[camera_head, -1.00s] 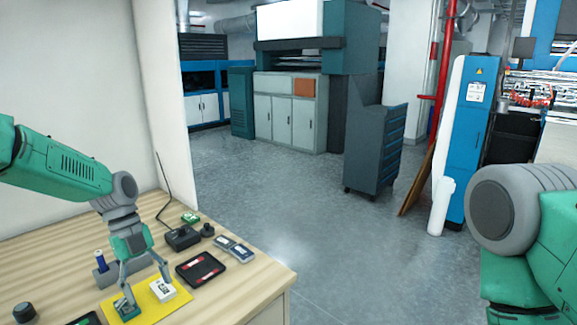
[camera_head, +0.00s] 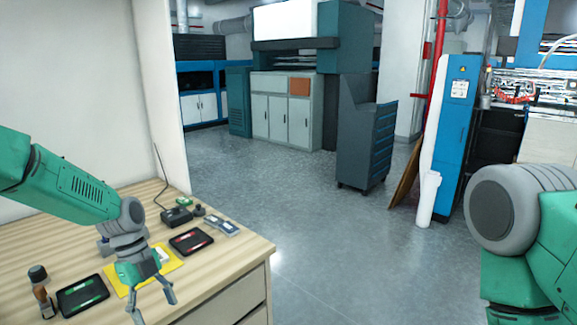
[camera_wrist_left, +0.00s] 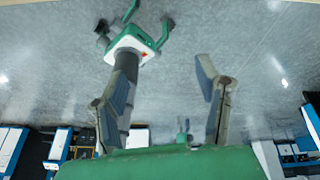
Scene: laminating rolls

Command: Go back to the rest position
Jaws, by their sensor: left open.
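My left gripper (camera_head: 153,308) is in the lower left of the head view. It hangs fingers down with its jaws apart and nothing between them. It shows in front of the table's edge, apart from the yellow mat (camera_head: 172,263), which it partly covers in the picture. The wrist view shows its two fingers spread (camera_wrist_left: 165,75), with grey floor beyond them. A whitish item on the mat is mostly hidden behind the wrist. My right arm is at the right edge of the head view. Its gripper is out of frame.
The wooden table (camera_head: 225,262) holds a black-and-red tray (camera_head: 191,242), a black-and-green tray (camera_head: 82,296), a dark-topped tool (camera_head: 40,290) and a black device (camera_head: 176,216). A grey cabinet (camera_head: 366,145) stands beyond. The floor (camera_head: 310,235) between is clear.

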